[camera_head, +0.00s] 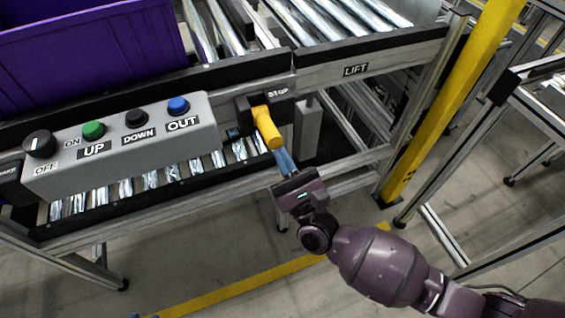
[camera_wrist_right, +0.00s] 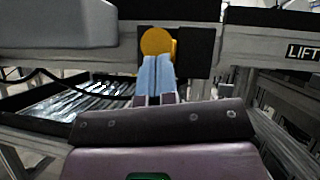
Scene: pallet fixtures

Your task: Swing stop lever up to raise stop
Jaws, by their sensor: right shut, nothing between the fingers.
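The yellow stop lever (camera_head: 266,128) sits on a black mount below the STOP label (camera_head: 277,92), on the conveyor's front rail. It points down and toward me, slightly to the right. My right gripper (camera_head: 284,160) is shut and empty, with its blue fingertips close under the lever's free end. In the right wrist view the lever's round yellow end (camera_wrist_right: 157,41) shows just beyond the shut blue fingers (camera_wrist_right: 156,76). I cannot tell whether they touch it. The stop itself cannot be made out. My left gripper is not in view.
A grey control box (camera_head: 120,145) with a black knob and green, black and blue buttons stands left of the lever. A purple bin (camera_head: 95,45) is on the conveyor behind it. A yellow post (camera_head: 450,95) stands at the right. Open floor lies in front.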

